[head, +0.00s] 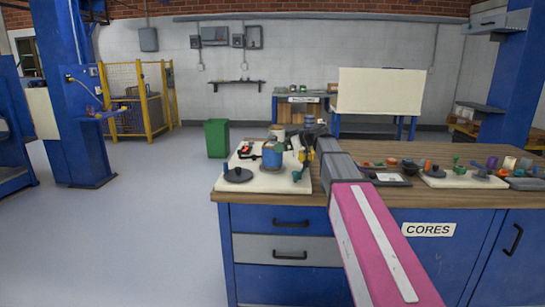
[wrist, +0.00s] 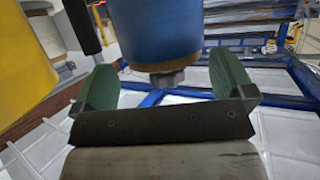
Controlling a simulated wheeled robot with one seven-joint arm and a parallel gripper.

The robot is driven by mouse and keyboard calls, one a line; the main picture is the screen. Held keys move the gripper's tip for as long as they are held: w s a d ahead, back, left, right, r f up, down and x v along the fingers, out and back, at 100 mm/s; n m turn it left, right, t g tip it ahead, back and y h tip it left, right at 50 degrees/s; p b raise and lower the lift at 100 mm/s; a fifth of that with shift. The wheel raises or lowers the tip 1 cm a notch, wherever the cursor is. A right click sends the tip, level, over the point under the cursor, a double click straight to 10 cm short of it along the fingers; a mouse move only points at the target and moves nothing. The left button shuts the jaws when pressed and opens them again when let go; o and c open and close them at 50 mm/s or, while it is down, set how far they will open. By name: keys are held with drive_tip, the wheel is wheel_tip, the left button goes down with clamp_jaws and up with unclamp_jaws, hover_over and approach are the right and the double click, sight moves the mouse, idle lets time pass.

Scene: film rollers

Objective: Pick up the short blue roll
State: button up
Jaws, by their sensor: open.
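A blue roll (head: 272,159) stands on the white board (head: 228,183) at the left end of the workbench, just left of the end of my arm. In the wrist view, a blue roll (wrist: 165,32) with a brownish rim and a grey knob fills the top middle. My gripper (wrist: 162,66) is open, with its green finger pads to the left and right of the roll's lower end. I see gaps on both sides, and neither pad clearly touches it. In the head view my arm's end and the clutter hide the fingertips.
A dark disc with a post (head: 237,175) lies left of the roll. A yellow thing (wrist: 28,55) stands close to my left finger in the wrist view. Several small coloured parts fill the bench's right side. A green bin (head: 217,138) stands on the floor behind.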

sight(271, 160)
drive_tip(key=x, duration=0.5)
drive_tip(key=shift+a+r, duration=0.15)
drive_tip(key=shift+r, duration=0.2)
drive_tip(key=c, duration=0.7)
